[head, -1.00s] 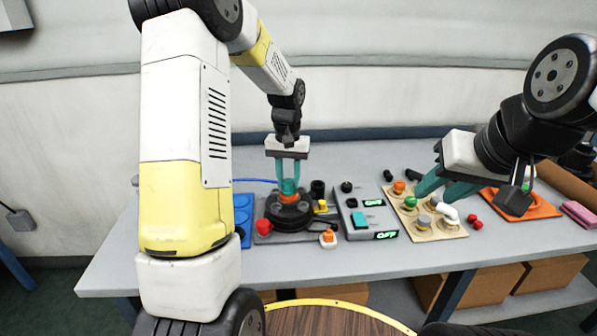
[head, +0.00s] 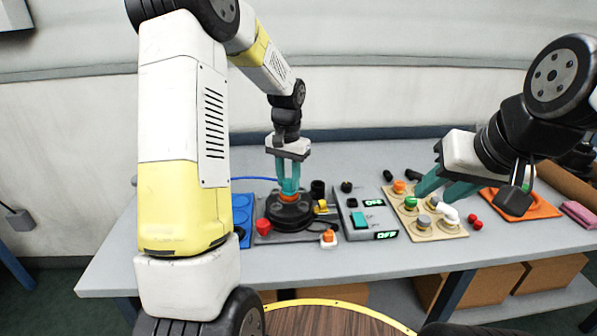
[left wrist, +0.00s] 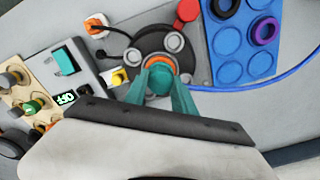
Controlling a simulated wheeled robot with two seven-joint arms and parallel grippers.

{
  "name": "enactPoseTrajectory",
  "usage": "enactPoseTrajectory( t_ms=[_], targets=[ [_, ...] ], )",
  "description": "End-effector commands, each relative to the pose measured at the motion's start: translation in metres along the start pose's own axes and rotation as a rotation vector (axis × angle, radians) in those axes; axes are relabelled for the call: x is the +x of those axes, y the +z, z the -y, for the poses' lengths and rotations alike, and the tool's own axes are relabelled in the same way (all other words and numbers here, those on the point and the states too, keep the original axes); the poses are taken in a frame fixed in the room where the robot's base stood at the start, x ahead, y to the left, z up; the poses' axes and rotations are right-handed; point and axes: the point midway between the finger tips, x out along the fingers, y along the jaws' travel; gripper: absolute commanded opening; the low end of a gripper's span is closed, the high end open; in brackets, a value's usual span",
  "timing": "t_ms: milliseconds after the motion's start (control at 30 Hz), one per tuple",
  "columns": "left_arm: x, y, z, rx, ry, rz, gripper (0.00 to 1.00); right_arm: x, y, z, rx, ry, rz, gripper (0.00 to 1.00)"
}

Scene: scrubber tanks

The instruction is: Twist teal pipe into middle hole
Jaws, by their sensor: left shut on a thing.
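The black round tank base (head: 290,217) sits on a grey mat on the table. In the left wrist view its top (left wrist: 140,48) shows several grey round fittings and an orange ring (left wrist: 158,59) at the middle. The teal pipe (left wrist: 159,68) stands at that orange ring, mostly hidden by my fingers; its depth in the hole cannot be seen. My left gripper (head: 289,187) points down over the base and is shut on the teal pipe. My right gripper (head: 432,197) is open, its teal fingers apart above the beige board.
A blue tray (head: 242,215) with round recesses lies left of the base. A grey switch box (head: 366,212) and the beige board (head: 437,233) with knobs and a white elbow pipe (head: 447,212) stand to the right. An orange tray (head: 535,209) lies farther right. The front table strip is mostly clear.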

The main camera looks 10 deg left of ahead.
Motion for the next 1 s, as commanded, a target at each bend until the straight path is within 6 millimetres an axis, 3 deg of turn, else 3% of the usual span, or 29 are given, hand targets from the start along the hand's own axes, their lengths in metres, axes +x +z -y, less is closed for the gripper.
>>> enactPoseTrajectory(
  t_ms=[533, 700, 1000],
  targets=[
    [0.0000, 0.0000, 0.0002, 0.152, 0.000, 0.000, 0.00, 0.0000, 0.0000, 0.0000, 0.000, 0.000, 0.000, 0.36],
    [0.0000, -0.0001, 0.0000, 0.271, 0.000, 0.000, 0.00, 0.0000, 0.0000, 0.0000, 0.000, 0.000, 0.000, 0.36],
    [0.0002, -0.0001, -0.0001, 0.278, 0.000, 0.000, 0.00, 0.0000, 0.0000, 0.0000, 0.000, 0.000, 0.000, 0.36]
  ],
)
